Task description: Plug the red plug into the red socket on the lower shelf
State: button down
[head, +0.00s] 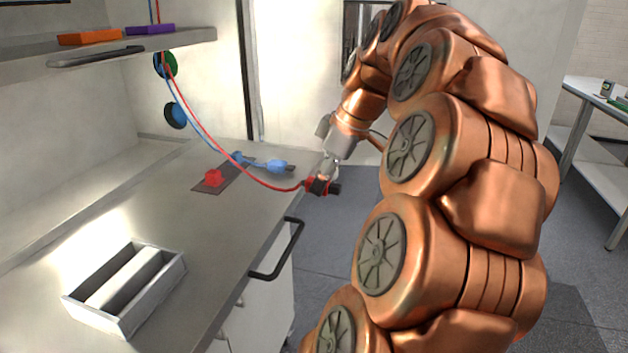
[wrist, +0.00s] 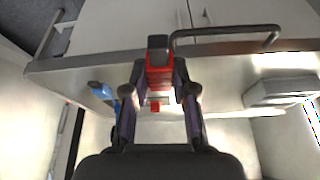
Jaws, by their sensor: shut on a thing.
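The red plug (head: 314,184), with a black end, is held by my gripper (head: 326,176) at the right edge of the grey counter. In the wrist view the plug (wrist: 159,77) sits between both fingers of my gripper (wrist: 160,70), which is shut on it. A red cord runs from the plug up to the left. The red socket (head: 212,177) stands on a dark plate (head: 205,189) on the counter, left of and apart from the plug. A small red patch shows below the plug in the wrist view; I cannot tell whether it is the socket.
A blue plug (head: 279,166) lies on the counter near a blue socket (head: 242,161), behind the red socket. A white tray (head: 160,294) stands at the front left. A black handle (head: 290,254) juts from the counter front. The upper shelf (head: 190,38) holds orange (head: 90,38) and purple (head: 150,30) blocks.

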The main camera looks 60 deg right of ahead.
jog(key=shift+w+r+m, duration=0.2)
jog(key=shift+r+m, duration=0.25)
jog(key=shift+m, duration=0.15)
jog(key=w+r+m+g+h+p, duration=0.1)
jog(key=w+r+m+h+p, duration=0.4)
jog(key=m, duration=0.6)
jog(key=m+g, duration=0.4)
jog(key=m, duration=0.7)
send_over(265, 191)
jog(key=a, duration=0.1)
jog(key=f, duration=0.3)
jog(key=f+p, duration=0.1)
jog(key=f, duration=0.1)
jog(key=shift+s, duration=0.25)
jog(key=shift+w+a+f+m+g, duration=0.25)
jog(key=shift+w+f+m, duration=0.25)
jog(key=shift+f, duration=0.25)
jog(key=shift+s+f+b, duration=0.1)
jog(key=shift+f+b, duration=1.5)
jog(key=shift+f, duration=0.7)
jog(key=c, duration=0.8)
grip_release()
jog(key=shift+c, duration=0.2)
